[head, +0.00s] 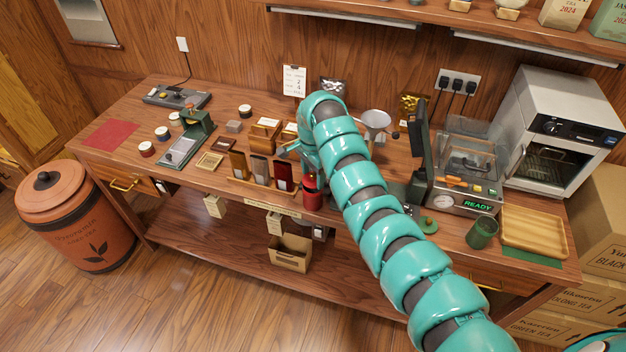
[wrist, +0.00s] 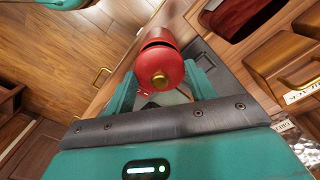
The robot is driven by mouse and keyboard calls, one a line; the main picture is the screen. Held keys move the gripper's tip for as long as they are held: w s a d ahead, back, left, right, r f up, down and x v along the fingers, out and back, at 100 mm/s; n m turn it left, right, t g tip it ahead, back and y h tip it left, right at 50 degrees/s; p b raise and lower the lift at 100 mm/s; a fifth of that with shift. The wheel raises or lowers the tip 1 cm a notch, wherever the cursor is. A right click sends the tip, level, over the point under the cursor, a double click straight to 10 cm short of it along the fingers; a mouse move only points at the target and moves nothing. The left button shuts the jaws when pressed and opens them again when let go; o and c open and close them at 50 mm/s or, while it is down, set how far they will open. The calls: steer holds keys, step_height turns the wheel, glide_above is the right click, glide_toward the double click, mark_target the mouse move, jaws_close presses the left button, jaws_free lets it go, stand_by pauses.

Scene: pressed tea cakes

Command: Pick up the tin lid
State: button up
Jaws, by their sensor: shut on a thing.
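The tin lid (wrist: 160,64) is red and domed with a brass knob, and sits between the two teal fingers of my gripper (wrist: 162,82) in the wrist view. My gripper is shut on it. The red tin (wrist: 160,36) is just beyond the lid, with a dark band between them; I cannot tell whether they touch. In the head view the red tin (head: 312,201) stands upright at the front edge of the bench, with the lid (head: 309,183) at its top. My arm comes in from the lower right and hides part of the bench.
Brown, grey and red packets (head: 261,170) stand left of the tin. A metal funnel (head: 375,121) is behind my arm. A green cup (head: 482,233) and a wooden tray (head: 535,229) are at the right. The floor (head: 190,290) in front is clear.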

mark_target(313, 174)
step_height(313, 174, up, 7)
steer(key=shift+r+b, duration=0.15)
steer(key=shift+b, duration=0.8)
steer(key=n, duration=0.1)
steer(key=f+n, duration=0.1)
steer(key=n, duration=0.2)
steer(key=shift+s+d+f, duration=0.25)
steer(key=shift+s+d, duration=0.15)
steer(key=shift+w+a+f+n, duration=0.1)
steer(key=shift+a+f+n, duration=0.15)
steer(key=shift+n, duration=0.25)
steer(key=shift+w+a+n, duration=0.15)
steer(key=shift+w+n, duration=0.15)
steer(key=shift+n, duration=0.2)
steer(key=shift+f, duration=0.1)
steer(key=shift+f, duration=0.1)
